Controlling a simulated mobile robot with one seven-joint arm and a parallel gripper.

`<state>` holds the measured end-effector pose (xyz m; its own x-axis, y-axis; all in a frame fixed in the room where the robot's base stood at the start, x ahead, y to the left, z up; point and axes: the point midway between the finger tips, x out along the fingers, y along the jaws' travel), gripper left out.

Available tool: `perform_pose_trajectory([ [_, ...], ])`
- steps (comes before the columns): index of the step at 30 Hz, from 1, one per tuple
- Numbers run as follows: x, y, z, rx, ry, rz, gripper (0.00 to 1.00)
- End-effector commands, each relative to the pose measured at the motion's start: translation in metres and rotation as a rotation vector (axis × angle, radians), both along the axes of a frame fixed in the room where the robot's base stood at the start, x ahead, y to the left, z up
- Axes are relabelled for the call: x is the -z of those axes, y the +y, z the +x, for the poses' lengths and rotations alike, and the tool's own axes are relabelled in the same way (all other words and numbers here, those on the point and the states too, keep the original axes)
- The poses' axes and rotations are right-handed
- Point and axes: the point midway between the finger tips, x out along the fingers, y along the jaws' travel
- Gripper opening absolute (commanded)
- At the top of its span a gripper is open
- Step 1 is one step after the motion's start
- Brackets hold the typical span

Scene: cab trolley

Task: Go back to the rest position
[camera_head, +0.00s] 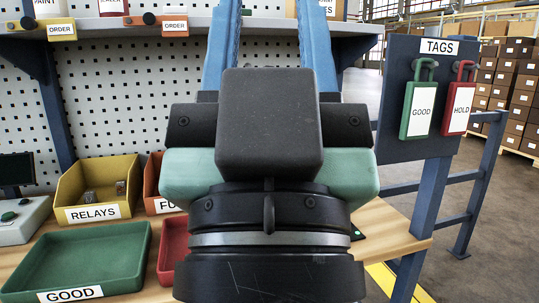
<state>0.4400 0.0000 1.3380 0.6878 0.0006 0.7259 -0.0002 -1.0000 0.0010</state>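My gripper (269,10) fills the middle of the head view, seen from behind, with its black and teal body close to the camera. Two long blue fingers reach up from it in front of the shelf. They stand well apart, and shelf and pegboard show between them, so it looks open and empty. The fingertips run out at the top edge. My gripper's body hides the middle of the bench.
A wooden bench (394,232) holds a yellow RELAYS bin (128,180), an orange bin (151,184), a green GOOD tray (121,252) and a partly hidden red tray (172,250). A shelf (110,43) crosses above. A tag board (395,95) with green (417,115) and red tags (459,112) stands right.

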Motion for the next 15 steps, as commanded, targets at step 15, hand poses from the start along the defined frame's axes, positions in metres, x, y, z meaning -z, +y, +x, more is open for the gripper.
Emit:
perform_pose_trajectory([
  [15,-0.167,0.0,0.0,-0.001,0.0,0.0,0.44],
])
